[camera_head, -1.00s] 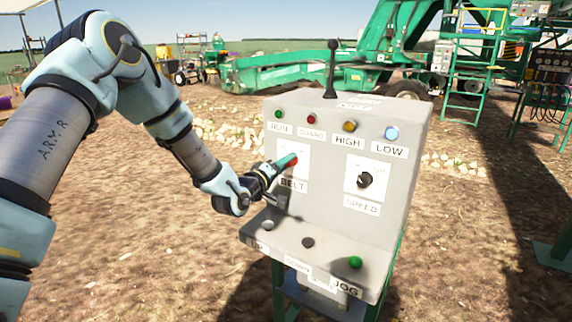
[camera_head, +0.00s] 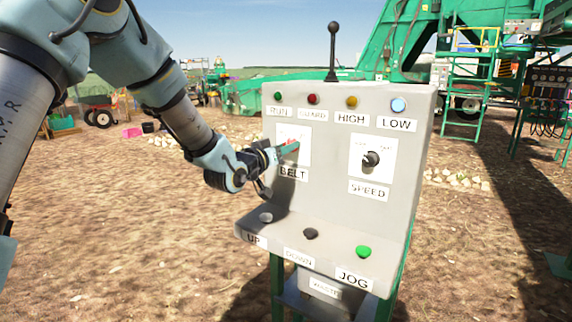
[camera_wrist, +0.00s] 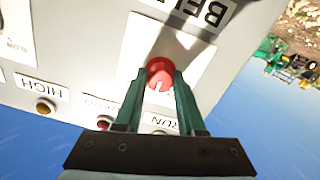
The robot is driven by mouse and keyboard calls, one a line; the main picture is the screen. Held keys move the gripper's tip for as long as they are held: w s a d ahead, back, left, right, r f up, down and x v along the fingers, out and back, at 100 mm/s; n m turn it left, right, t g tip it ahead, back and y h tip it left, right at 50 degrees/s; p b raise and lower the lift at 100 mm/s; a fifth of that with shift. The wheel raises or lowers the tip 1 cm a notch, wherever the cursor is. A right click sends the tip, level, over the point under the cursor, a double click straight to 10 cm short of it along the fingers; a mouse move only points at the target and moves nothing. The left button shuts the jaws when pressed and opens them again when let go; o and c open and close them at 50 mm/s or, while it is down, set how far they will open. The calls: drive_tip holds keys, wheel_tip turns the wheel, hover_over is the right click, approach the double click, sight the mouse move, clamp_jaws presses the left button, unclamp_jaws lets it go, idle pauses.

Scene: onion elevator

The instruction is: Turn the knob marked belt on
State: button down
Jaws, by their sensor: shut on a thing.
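The belt knob (camera_wrist: 160,72) is a round red knob on a white plate above the BELT label (camera_head: 292,173). My gripper (camera_head: 288,148) reaches it from the left in the head view and mostly covers it. In the wrist view, the green fingers of my gripper (camera_wrist: 160,88) are shut on the red knob, one on each side. The wrist picture is upside down, with part of the BELT label (camera_wrist: 215,12) at its top. A pale mark shows on the knob's face, but I cannot tell which position it points to.
The grey control box (camera_head: 325,205) also carries the black SPEED knob (camera_head: 371,159), several lamps along its top, and UP, DOWN and green JOG (camera_head: 363,252) buttons on its ledge. A black lever (camera_head: 333,50) stands above it. Open dirt lies to the left.

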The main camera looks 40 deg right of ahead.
drive_tip(key=m+b, duration=0.8)
drive_tip(key=b, duration=0.3)
drive_tip(key=shift+f+m+b, duration=0.15)
drive_tip(key=shift+m+b, duration=0.2)
drive_tip(key=shift+m, duration=0.05)
drive_tip(key=c, duration=0.5)
unclamp_jaws()
